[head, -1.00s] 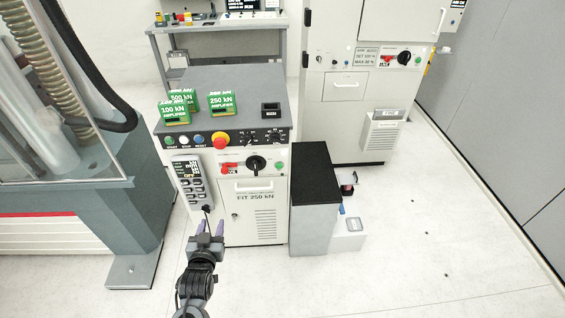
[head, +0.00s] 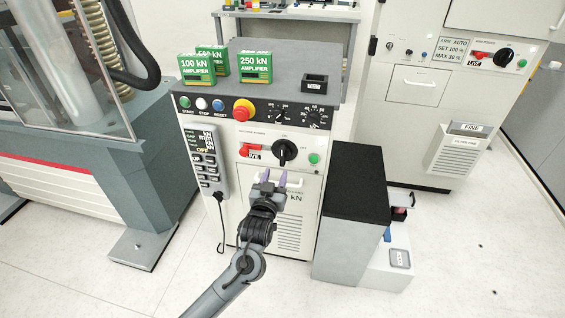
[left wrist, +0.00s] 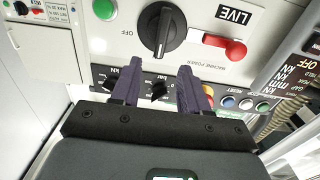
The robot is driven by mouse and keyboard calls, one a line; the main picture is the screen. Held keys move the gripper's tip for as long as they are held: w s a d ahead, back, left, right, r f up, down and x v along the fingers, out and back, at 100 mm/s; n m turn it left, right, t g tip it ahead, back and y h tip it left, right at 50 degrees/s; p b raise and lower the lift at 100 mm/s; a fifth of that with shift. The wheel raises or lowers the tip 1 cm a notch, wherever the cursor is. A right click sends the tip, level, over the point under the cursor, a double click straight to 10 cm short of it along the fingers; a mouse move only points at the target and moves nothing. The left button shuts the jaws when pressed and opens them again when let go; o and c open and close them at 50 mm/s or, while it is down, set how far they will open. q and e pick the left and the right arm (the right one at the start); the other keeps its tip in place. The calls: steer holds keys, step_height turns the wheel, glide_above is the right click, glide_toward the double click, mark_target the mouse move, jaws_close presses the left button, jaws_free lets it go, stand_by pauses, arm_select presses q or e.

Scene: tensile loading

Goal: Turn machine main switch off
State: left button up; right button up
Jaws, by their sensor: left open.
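The machine's main switch is a black rotary knob (head: 284,152) on the white front panel of the grey-topped console. Its grip bar stands roughly upright. In the left wrist view, which is turned over, the knob (left wrist: 162,30) is just beyond the fingertips. A red lever (head: 250,151) by a LIVE label sits left of the knob, and a green button (head: 313,158) sits right of it. My left gripper (head: 273,178) is open and empty, just below and in front of the knob in the head view. Its two purple fingers (left wrist: 158,70) are apart and not around the knob.
A row of buttons with a red-yellow emergency stop (head: 242,109) lies above the switch. A pendant (head: 204,160) with a hanging cable is at left. A black-topped box (head: 358,198) stands right. A second cabinet with a similar knob (head: 503,57) is behind right.

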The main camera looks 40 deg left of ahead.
mark_target(282, 156)
arm_select(q)
steer(key=b+x, duration=0.3)
steer(key=x, duration=0.5)
steer(key=shift+w+a+f, duration=0.1)
steer(key=shift+w+a, duration=0.05)
steer(key=shift+w, duration=0.1)
steer(key=shift+w+a, duration=0.3)
steer(key=shift+w, duration=0.2)
jaws_close()
